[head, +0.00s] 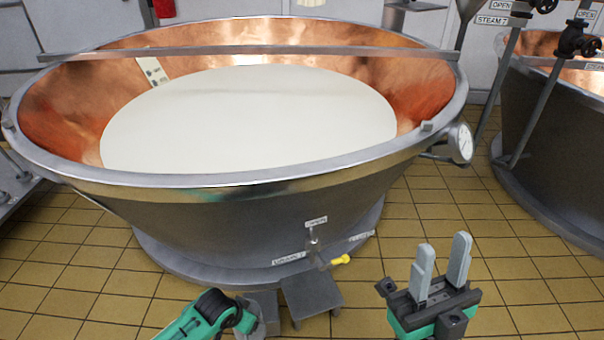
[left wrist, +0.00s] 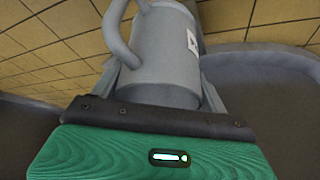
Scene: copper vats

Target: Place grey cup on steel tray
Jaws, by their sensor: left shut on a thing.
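The grey cup (left wrist: 165,62), with a curved handle on its left and a small white label, fills the middle of the left wrist view. My left gripper (left wrist: 160,85) is shut on it, with a finger on each side of the body. In the head view my left arm comes in at the bottom edge, and whether the cup shows there I cannot tell. My right gripper (head: 442,262) is open and empty at the lower right of the head view, its two grey fingers upright and apart. I cannot make out a steel tray in either view.
A large copper-lined vat (head: 330,180) of white liquid fills the head view's middle, with a gauge (head: 460,143) at its rim. Another vat (head: 555,140) stands right. Tiled floor between is clear.

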